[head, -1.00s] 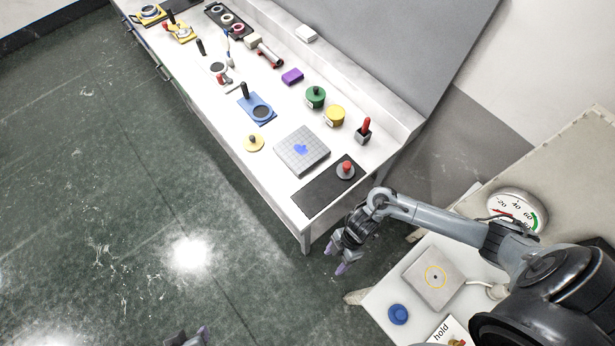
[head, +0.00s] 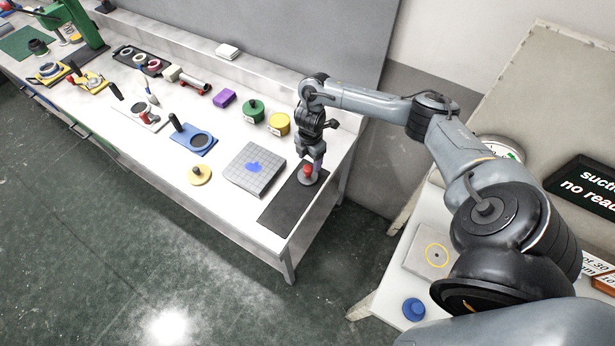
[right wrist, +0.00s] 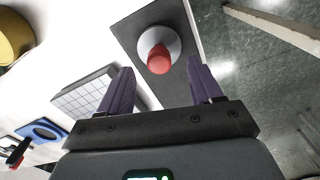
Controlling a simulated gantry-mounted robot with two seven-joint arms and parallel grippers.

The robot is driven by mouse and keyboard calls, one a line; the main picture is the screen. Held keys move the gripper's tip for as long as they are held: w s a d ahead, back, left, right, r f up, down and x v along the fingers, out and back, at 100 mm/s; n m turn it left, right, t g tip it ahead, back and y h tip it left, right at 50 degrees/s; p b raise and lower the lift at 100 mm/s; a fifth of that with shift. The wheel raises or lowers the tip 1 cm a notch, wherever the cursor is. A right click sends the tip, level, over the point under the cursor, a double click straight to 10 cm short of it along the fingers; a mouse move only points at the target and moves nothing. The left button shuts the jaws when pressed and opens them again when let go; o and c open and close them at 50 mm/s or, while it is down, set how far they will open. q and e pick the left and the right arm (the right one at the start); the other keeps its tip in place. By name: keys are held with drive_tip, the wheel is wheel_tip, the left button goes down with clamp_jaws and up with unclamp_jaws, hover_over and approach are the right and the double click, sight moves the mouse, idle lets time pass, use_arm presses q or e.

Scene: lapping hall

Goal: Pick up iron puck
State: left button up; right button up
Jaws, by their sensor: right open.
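The puck, a round grey disc with a red knob (head: 307,171), sits on the dark mat (head: 284,212) near the bench's near end. It also shows in the right wrist view (right wrist: 174,40), with its red knob pointing up toward the camera. My right gripper (head: 313,160) is just above the puck, pointing down. In the right wrist view its two purple fingers (right wrist: 160,66) are spread apart, with the knob seen between and slightly beyond their tips. Nothing is held. Part of the puck is hidden behind the fingers in the head view. My left gripper is out of view.
Yellow (head: 279,124) and green (head: 252,111) round pots stand behind, and a yellow disc (head: 199,175) lies at the front. The bench edge and open floor are close to the mat.

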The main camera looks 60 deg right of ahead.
sight(308, 167)
drive_tip(key=shift+w+a+f+b, duration=0.15)
drive_tip(key=shift+f, duration=1.6)
drive_tip(key=shift+w+a+f+b, duration=0.1)
drive_tip(key=shift+a+f+b, duration=0.05)
drive_tip(key=shift+f, duration=1.6)
drive_tip(key=shift+c, duration=0.5)
clamp_jaws()
